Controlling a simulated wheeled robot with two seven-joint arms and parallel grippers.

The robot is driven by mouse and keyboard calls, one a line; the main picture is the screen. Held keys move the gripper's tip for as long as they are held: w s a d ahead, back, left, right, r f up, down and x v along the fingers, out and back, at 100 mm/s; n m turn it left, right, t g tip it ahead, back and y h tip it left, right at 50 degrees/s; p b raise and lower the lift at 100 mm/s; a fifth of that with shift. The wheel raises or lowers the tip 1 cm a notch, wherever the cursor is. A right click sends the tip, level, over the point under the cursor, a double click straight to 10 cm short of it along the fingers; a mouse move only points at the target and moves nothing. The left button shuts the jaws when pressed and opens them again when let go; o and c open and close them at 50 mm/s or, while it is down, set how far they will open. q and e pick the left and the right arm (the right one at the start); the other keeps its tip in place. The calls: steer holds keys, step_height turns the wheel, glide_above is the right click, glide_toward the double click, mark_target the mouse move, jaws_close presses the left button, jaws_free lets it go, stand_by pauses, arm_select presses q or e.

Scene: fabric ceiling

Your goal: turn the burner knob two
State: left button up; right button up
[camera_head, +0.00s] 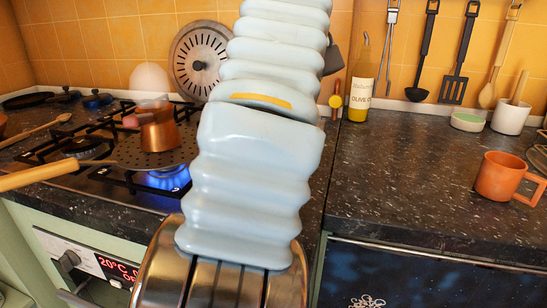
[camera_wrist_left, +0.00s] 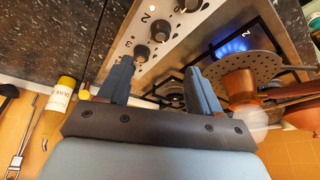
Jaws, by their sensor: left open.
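Several dark burner knobs stand in a row on a steel panel (camera_wrist_left: 118,50) in the left wrist view: a near knob (camera_wrist_left: 142,52), a middle knob (camera_wrist_left: 160,32) and a far knob (camera_wrist_left: 189,5). Marks that look like the digit 2 are printed beside the row; I cannot tell which knob each belongs to. My left gripper (camera_wrist_left: 158,66) is open, its two blue fingers spread, with the near knob showing just past and between the tips. Contact is not visible. In the head view a pale blue ribbed arm hides the knobs and the gripper. My right gripper is not in view.
A lit burner (camera_head: 168,178) burns under a perforated plate (camera_head: 120,155) with a copper pot (camera_head: 158,130). A wooden handle (camera_head: 35,176) juts out at left. An olive oil bottle (camera_head: 361,85) and an orange mug (camera_head: 500,178) stand right. The counter (camera_head: 410,165) between is clear.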

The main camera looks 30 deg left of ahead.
arm_select(q)
steer(key=x, duration=1.3)
steer(key=shift+w+a+f, duration=0.1)
steer(key=shift+a+f, duration=0.05)
steer(key=shift+f, duration=0.2)
steer(key=c, duration=1)
steer(key=shift+c, duration=0.2)
